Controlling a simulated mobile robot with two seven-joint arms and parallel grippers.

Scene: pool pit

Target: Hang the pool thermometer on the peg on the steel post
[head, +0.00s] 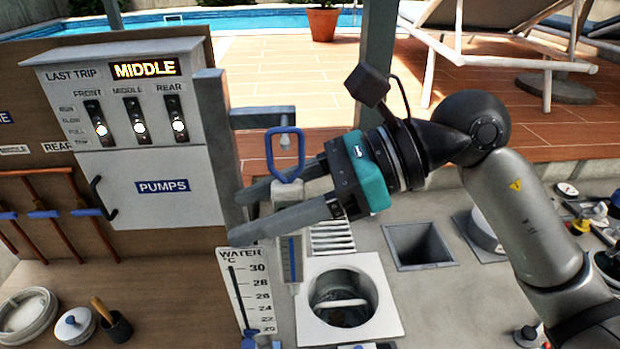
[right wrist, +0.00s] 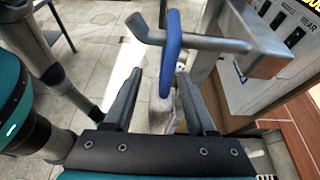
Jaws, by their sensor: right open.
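The pool thermometer has a blue loop (head: 270,158), a pale neck and a clear tube (head: 291,262) below; it is upright. The steel post (head: 218,150) stands left of it, with a grey peg (head: 255,118) reaching out to the right. The loop appears to be around the peg; in the right wrist view the blue loop (right wrist: 172,50), edge-on, crosses the peg (right wrist: 215,43). My right gripper (head: 262,212) is open, its fingers on either side of the neck below the loop; contact is unclear. In the right wrist view its fingers (right wrist: 160,95) are apart. My left gripper is out of view.
A pump panel (head: 165,187) stands at left, with a water-temperature scale board (head: 245,290) below the post. A square-rimmed round well (head: 390,325) and a square pit (head: 420,245) open in the deck. Small items lie at far right; the tiled terrace behind is mostly clear.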

